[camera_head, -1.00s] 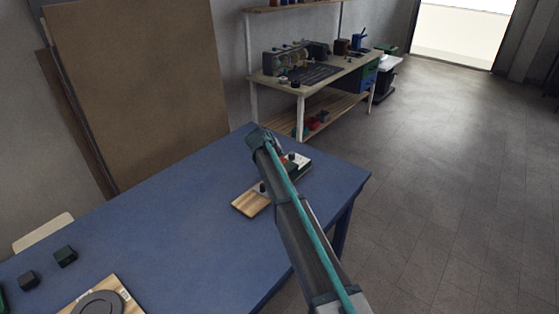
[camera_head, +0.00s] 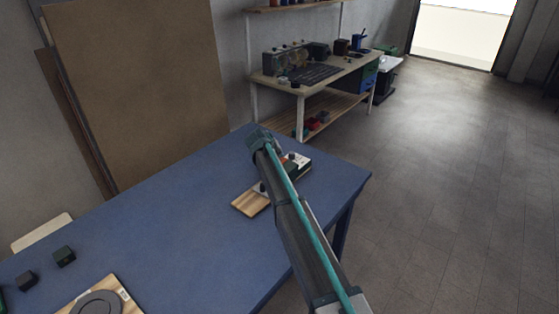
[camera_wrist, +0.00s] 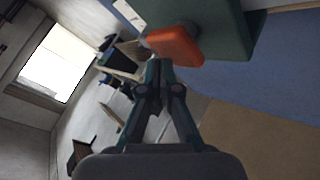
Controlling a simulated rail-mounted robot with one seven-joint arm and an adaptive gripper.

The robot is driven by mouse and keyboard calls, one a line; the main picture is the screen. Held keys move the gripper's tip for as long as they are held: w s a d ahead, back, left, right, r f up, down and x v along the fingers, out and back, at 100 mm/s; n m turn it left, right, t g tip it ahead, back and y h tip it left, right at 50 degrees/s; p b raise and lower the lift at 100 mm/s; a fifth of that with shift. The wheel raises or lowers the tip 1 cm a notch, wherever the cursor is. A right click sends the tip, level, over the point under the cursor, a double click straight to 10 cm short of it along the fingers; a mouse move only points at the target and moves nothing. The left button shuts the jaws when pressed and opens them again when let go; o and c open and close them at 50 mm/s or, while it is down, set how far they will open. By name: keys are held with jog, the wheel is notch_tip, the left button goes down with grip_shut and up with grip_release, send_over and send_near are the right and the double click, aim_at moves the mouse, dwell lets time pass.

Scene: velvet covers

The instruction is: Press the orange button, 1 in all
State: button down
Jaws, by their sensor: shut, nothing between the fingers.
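The orange button (camera_wrist: 175,46) is a block-shaped knob on a dark green box (camera_wrist: 215,22) with a white label, large at the top of the wrist view. My gripper (camera_wrist: 160,66) is shut and empty. Its fingertips appear at the button's lower edge; I cannot tell whether they touch it.
The blue table (camera_head: 180,215) has a round grey disc on a wooden board (camera_head: 125,298) and small dark blocks (camera_head: 64,257) at the left. A workbench (camera_head: 310,75) stands behind. Bare floor lies to the right.

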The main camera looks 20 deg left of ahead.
jog(key=shift+f+b, duration=0.55)
jog(key=shift+f, duration=0.4)
dwell(0.8)
jog(key=shift+r, duration=0.15)
jog(key=shift+r+p, duration=0.35)
jog(key=shift+r, duration=0.8)
jog(key=shift+r+p, duration=0.65)
jog(key=shift+r, duration=1.9)
